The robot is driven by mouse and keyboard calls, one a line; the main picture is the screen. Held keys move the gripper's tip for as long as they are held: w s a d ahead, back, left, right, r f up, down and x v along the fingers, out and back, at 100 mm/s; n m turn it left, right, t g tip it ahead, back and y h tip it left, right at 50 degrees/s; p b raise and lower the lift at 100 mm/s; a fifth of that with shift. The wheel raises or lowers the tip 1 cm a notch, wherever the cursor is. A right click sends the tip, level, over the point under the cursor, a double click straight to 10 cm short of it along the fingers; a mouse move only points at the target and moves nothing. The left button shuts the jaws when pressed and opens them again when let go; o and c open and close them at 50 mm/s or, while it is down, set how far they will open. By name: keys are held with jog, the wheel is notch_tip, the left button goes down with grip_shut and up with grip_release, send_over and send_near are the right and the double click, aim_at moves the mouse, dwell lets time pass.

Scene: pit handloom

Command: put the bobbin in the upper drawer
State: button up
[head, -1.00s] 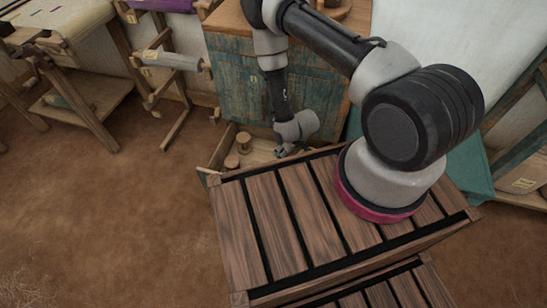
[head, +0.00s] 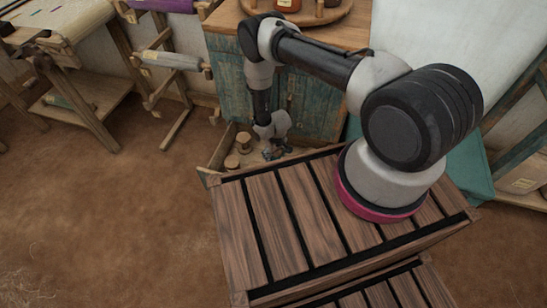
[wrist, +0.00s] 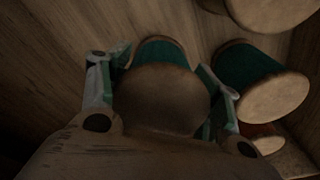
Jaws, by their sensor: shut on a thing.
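My gripper (head: 274,152) is down at the open drawer (head: 212,155) low on the cabinet's front. In the wrist view my gripper (wrist: 160,98) has its two fingers on either side of a bobbin (wrist: 165,95), shut on it. This bobbin shows a brown round end towards the camera and green winding behind it. In the head view I cannot make it out at the gripper. A separate upper drawer is hard to make out on the cabinet, partly behind my arm.
Other bobbins (head: 243,142) stand in the open drawer. In the wrist view a green-wound bobbin (wrist: 248,72) is close to the right finger. The worn blue cabinet (head: 318,103) has a round wooden tray (head: 335,17) on top. Open floor lies at left.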

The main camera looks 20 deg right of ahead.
jog(key=shift+w+a+g, duration=0.1)
jog(key=shift+w+g, duration=0.2)
jog(key=shift+w, duration=0.05)
jog(key=shift+s+f, duration=0.1)
jog(key=shift+f, duration=1.25)
jog(key=o, duration=1.1)
jog(key=shift+f, duration=0.1)
notch_tip(320, 180, up, 8)
jog(key=shift+f, duration=0.1)
